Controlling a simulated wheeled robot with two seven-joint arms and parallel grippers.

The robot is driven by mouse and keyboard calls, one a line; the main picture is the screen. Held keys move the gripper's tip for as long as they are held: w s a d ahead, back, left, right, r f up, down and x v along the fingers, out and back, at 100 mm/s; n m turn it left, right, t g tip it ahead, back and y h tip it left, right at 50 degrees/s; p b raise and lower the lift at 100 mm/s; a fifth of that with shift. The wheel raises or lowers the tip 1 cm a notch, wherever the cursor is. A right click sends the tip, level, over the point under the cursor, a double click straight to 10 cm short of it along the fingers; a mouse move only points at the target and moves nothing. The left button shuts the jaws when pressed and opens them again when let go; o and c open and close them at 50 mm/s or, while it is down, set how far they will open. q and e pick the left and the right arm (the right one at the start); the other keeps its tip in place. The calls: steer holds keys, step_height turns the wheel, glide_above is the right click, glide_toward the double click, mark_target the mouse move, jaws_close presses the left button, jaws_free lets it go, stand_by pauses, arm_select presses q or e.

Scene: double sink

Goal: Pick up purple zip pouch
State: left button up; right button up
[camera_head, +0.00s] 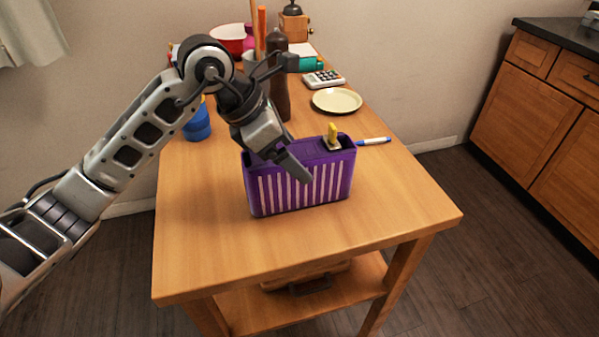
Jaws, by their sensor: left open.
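The purple zip pouch (325,186) stands upright on the wooden table, with pale vertical stripes on its front and an open-looking top. My left gripper (290,172) reaches down over the left part of the pouch. My right gripper is not in view.
The wooden table (400,215) is clear in front of the pouch. Behind are a cream plate (337,100), a calculator (324,78), a dark brown bottle (279,85) and a blue cup (197,124). Brown cabinets stand at right.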

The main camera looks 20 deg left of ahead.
arm_select(q)
steer(key=shift+x, duration=1.6)
steer(key=shift+s, duration=0.1)
steer(key=c, duration=1.1)
steer(key=shift+r, duration=0.1)
